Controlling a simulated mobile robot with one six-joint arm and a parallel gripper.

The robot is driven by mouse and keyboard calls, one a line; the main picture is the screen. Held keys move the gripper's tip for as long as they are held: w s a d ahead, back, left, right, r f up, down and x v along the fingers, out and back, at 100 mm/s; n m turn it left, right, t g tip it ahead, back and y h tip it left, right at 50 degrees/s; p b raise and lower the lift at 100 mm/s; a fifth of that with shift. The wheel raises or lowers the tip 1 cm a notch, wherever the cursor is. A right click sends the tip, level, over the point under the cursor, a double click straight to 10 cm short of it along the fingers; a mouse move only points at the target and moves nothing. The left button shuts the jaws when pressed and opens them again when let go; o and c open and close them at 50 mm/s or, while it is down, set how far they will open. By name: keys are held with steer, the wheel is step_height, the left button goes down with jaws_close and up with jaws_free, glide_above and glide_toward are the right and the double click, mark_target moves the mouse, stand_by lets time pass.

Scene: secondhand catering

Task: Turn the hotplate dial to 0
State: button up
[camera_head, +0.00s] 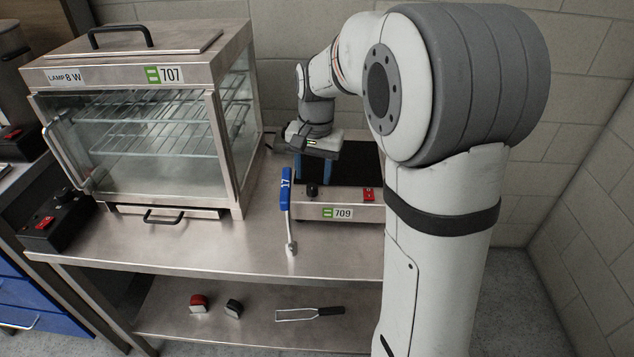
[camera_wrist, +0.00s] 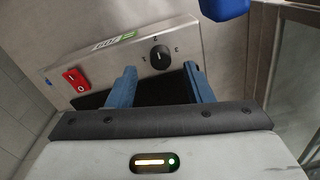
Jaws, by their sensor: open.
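The hotplate (camera_head: 312,213) stands on the steel table, with a dark top plate and a steel front panel labelled 709. Its black dial (camera_head: 312,190) is on the left of the panel, and a red switch (camera_head: 369,194) is on the right. My gripper (camera_head: 312,178) is above the hotplate. Its two blue fingers (camera_wrist: 158,84) are open, with the dial seen just beyond the gap between them. I cannot tell whether they touch anything.
A glass display cabinet labelled 707 (camera_head: 228,150) is further left. The table's front strip (camera_head: 200,250) is mostly clear. A lower shelf holds small items.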

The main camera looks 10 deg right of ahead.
mark_target(313, 187)
steer(key=shift+f, duration=1.75)
steer(key=c, duration=0.9)
steer(key=shift+o, duration=0.2)
steer(key=shift+d, duration=0.4)
steer(key=shift+a, duration=0.35)
steer(key=shift+c, duration=0.6)
steer(key=shift+f, duration=0.1)
steer(key=shift+s+a, duration=0.1)
